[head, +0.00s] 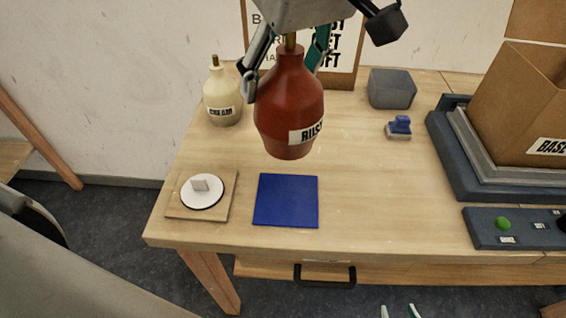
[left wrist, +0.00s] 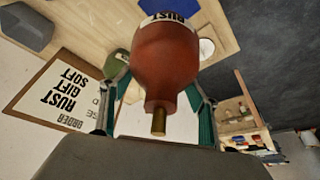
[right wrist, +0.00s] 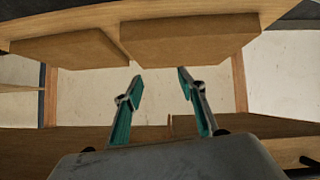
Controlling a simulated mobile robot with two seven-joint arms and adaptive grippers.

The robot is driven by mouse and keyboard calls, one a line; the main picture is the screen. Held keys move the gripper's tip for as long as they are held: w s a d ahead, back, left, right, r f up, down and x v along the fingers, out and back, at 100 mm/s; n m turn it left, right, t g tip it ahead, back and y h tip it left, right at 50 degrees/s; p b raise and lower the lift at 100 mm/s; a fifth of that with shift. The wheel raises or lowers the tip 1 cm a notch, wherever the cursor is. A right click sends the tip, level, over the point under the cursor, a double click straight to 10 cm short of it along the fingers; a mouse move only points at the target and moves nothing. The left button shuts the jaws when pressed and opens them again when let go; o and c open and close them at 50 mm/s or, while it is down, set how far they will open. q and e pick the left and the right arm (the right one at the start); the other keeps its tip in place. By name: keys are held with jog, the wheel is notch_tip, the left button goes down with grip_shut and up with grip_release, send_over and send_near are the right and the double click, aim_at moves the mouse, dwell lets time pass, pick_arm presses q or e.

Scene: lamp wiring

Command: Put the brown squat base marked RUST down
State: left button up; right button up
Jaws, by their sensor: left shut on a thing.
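The reddish-brown squat base (head: 284,108) has a RUST label and a short brass stem on top. My left gripper (head: 288,62) is shut on its neck and holds it upright above the table, in front of the sign. The base also shows in the left wrist view (left wrist: 167,62), between the two fingers of the left gripper (left wrist: 158,108). In the head view it hangs behind the blue square mat (head: 286,201), which is bare.
A cream base (head: 222,97) stands at the back left. A wooden board (head: 226,210) with a white disc (head: 202,193) lies left of the mat. A grey block (head: 391,89), a blue stamp (head: 399,127), a cardboard box (head: 520,105) and a button panel (head: 515,229) are right. The middle table is clear.

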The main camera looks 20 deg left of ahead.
pick_arm(q)
notch_tip(320, 180, down, 11)
jog(key=shift+r+b, duration=0.15)
jog(key=shift+b, duration=0.85)
notch_tip(320, 180, down, 5)
jog(key=shift+f+b, duration=0.15)
jog(key=shift+b, duration=0.3)
jog(key=shift+f, duration=0.1)
jog(key=o, duration=2.1)
